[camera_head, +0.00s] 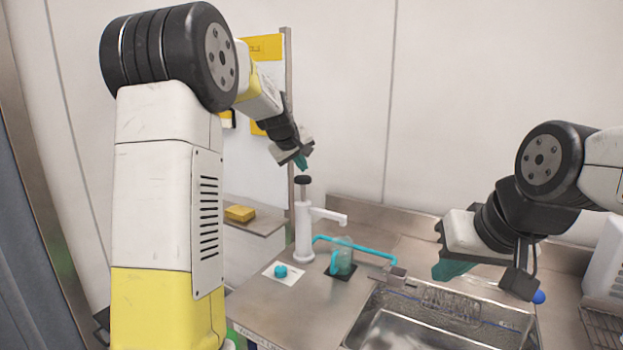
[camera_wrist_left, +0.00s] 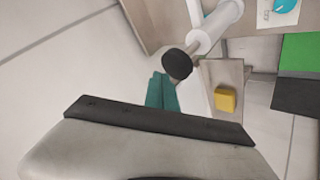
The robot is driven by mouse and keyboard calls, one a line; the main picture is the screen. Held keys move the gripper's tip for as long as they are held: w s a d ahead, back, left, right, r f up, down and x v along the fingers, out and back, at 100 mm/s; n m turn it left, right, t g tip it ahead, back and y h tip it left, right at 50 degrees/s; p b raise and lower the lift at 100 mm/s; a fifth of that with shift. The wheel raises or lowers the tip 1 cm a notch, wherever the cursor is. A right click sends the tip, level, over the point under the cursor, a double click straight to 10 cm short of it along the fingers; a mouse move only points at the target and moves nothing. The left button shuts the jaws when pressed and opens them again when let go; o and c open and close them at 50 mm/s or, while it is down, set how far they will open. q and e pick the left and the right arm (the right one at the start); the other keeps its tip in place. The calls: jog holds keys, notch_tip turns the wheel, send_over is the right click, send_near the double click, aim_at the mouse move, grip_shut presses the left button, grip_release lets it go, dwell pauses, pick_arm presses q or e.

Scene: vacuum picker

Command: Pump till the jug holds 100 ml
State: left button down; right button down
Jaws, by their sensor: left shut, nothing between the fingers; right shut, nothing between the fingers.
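The white pump (camera_head: 303,230) stands upright on the metal counter, with a black knob (camera_head: 302,180) on top and a spout pointing right. The jug (camera_head: 342,258), clear with a teal tint, stands right of the pump on a dark pad; its level cannot be read. My left gripper (camera_head: 301,162) is shut and empty just above the knob, apparently with a small gap. In the left wrist view the teal fingertips (camera_wrist_left: 161,92) are beside the black knob (camera_wrist_left: 177,64).
A sink (camera_head: 400,330) with a wire rack is at the front right. A teal tube (camera_head: 370,251) runs behind the jug. A teal knob (camera_head: 280,271) sits on a white plate left of the jug. A yellow sponge-like block (camera_head: 240,213) lies on a left shelf.

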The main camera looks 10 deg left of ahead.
aim_at(301, 179)
pick_arm(q)
jog(key=shift+f, duration=0.1)
dwell(0.3)
jog(key=shift+f, duration=0.3)
jog(key=shift+f, duration=2.2)
dwell(1.6)
jog(key=shift+r, duration=2.6)
jog(key=shift+r, duration=2.5)
jog(key=shift+s, duration=0.1)
